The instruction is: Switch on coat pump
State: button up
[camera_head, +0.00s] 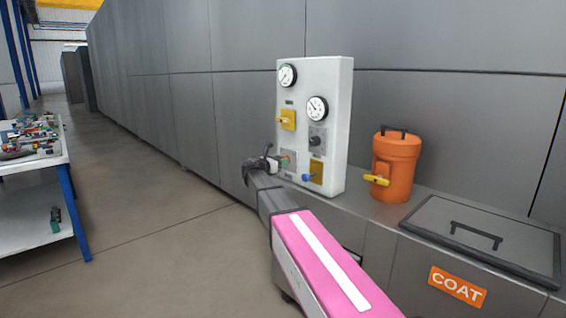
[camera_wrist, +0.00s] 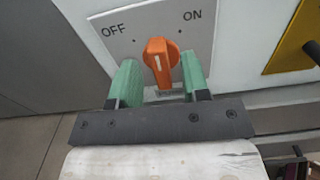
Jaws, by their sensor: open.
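An orange rotary knob (camera_wrist: 160,55) with a white line on its face sits on a grey plate (camera_wrist: 120,30) marked OFF at left and ON at right. The white line looks roughly upright; I cannot tell its exact setting. My gripper (camera_wrist: 160,78) is open, with one green finger on each side of the knob. Contact with the knob is not clear. In the head view, my gripper (camera_head: 284,161) is at the lower left of the white control panel (camera_head: 334,110) and hides the knob there.
The panel also carries two gauges (camera_head: 288,75), a yellow switch (camera_head: 287,119), a dark knob (camera_head: 316,140) and a blue-handled valve (camera_head: 309,177). An orange canister (camera_head: 398,160) and a lidded hatch (camera_head: 480,235) stand right, above a COAT label (camera_head: 457,287).

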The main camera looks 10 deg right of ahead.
jog(key=shift+w+d, duration=0.35)
jog(key=shift+d, duration=0.2)
grip_shut()
jog(key=shift+m, duration=0.3)
jog(key=m, duration=0.4)
jog(key=shift+s, duration=0.1)
jog(key=shift+s+d+f+m, duration=0.1)
jog(key=shift+m, duration=1.8)
grip_release()
